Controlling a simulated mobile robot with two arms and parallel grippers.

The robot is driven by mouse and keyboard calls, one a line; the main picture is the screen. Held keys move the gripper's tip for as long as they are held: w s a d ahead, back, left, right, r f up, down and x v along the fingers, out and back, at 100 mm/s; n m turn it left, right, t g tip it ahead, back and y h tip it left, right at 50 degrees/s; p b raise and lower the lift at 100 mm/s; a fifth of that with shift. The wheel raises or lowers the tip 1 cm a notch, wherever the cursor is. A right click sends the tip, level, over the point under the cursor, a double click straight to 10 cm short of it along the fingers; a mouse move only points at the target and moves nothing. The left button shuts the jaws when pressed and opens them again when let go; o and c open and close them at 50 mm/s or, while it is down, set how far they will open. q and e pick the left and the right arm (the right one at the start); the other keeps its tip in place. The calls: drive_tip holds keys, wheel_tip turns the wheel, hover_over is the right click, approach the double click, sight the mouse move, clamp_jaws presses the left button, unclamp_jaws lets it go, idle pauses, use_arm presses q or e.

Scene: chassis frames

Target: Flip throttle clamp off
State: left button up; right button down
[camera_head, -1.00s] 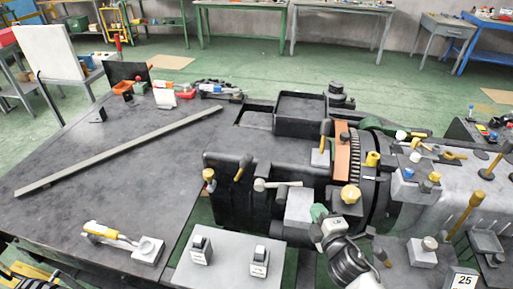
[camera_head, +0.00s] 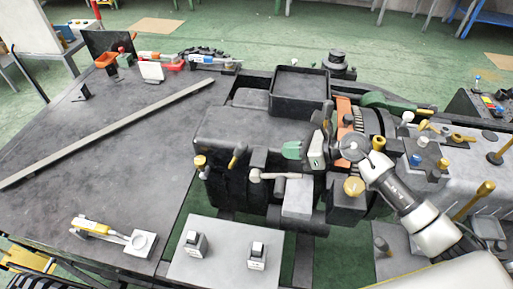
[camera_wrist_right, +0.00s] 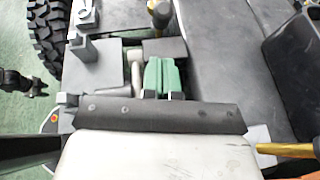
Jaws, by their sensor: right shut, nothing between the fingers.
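No label marks the throttle clamp, so I cannot tell which fitting it is. On the dark chassis block in the head view are a pale-ended lever (camera_head: 281,176) lying across its front, an upright yellow-brown handle (camera_head: 237,155) and a round yellow knob (camera_head: 353,186). My right gripper (camera_head: 291,150) is over the block, above and slightly right of the pale-ended lever. Its green fingers also show together in the wrist view (camera_wrist_right: 161,76), shut and empty. A yellow-brown upright handle (camera_wrist_right: 160,14) stands ahead of the fingers there. I cannot tell whether the fingers touch anything. My left gripper is not seen.
A grey plate with two small switch blocks (camera_head: 195,244) is in front of the chassis. A yellow-handled toggle fitting (camera_head: 95,228) lies on the dark table at left. A long grey bar (camera_head: 110,132) crosses the table. A raised black tray (camera_head: 300,90) stands behind the gripper.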

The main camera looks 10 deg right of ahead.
sight(257, 158)
drive_tip(key=p+x, duration=0.2)
drive_tip(key=x, duration=0.7)
drive_tip(key=shift+r+p, duration=0.1)
drive_tip(key=shift+p, duration=0.3)
drive_tip(key=shift+w+a+f, duration=0.3)
drive_tip(key=shift+a, duration=0.1)
